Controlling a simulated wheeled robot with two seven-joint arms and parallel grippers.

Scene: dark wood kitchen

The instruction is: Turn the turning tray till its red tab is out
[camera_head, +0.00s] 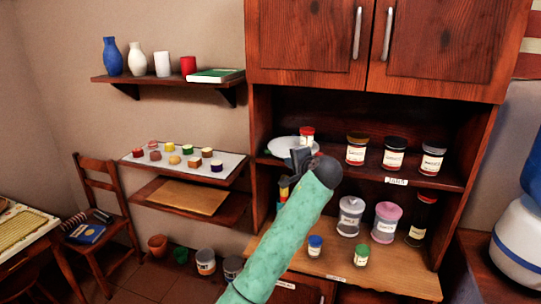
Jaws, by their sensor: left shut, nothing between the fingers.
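The turning tray (283,143) is a pale round disc on the left part of the upper cabinet shelf. A jar with a red lid (307,133) stands at its right side. My left gripper (299,157) is shut and empty, at the front of the tray. I cannot tell whether its fingers touch the rim. My left gripper and wrist hide part of the tray's front and right, and I can make out no red tab on the visible rim. My right gripper is not in view.
Several labelled jars (394,153) stand right of the tray on the same shelf. Below are canisters (386,222), a blue-lidded jar (314,247) and a green-lidded jar (361,255) on the counter. Cabinet doors (440,45) hang above, and the cabinet's left side wall is close to the tray.

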